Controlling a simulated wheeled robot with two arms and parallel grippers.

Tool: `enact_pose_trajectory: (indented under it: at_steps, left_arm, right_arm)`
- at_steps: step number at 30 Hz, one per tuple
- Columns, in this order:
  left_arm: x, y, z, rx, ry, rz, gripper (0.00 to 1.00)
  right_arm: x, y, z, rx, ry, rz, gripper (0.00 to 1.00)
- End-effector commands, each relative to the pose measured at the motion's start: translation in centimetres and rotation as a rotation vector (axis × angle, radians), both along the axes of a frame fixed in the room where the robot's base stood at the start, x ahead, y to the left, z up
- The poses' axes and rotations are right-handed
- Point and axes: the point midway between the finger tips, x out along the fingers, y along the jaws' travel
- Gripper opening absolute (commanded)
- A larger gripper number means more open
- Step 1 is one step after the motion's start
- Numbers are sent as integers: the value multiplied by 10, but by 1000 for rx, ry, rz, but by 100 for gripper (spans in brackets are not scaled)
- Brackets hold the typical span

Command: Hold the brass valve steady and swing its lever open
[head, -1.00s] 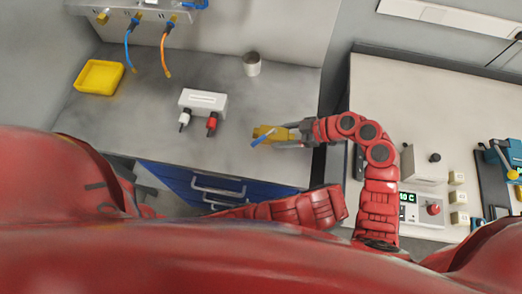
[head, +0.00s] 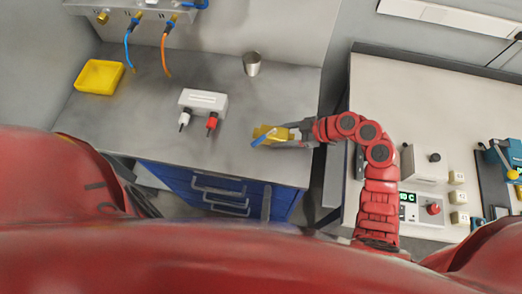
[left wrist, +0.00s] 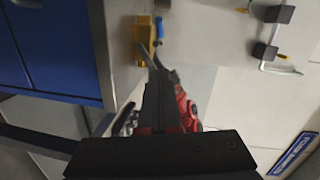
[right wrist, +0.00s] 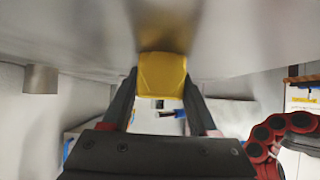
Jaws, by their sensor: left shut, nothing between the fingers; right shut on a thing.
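The brass valve (head: 272,132) is a yellow block near the bench's front right corner in the head view, with a blue lever (head: 262,139) slanting across it. My right gripper (head: 287,136) is shut on the valve body from the right.
A white box with two leads (head: 203,101) stands left of the valve, a grey cup (head: 251,64) behind it and a yellow tray (head: 99,77) at far left. Blue drawers with handles (head: 219,191) lie below the bench edge. A second bench (head: 400,85) stands right.

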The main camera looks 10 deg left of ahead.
Motion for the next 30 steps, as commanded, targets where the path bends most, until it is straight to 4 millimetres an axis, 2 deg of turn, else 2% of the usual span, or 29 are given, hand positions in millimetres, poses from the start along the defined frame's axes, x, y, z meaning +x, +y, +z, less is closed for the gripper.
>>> enact_pose_trajectory:
  at_steps: [1,14,30]
  left_arm:
    - [0,1,1,1,-8,-3,0]
    - [5,2,1,-1,-11,2,0]
    - [80,9,-9,0,-10,6,0]
  right_arm:
    - [-3,-2,-7,-11,12,2,0]
    - [-3,-2,-7,-11,11,1,0]
    - [-2,-2,-6,-11,10,0,0]
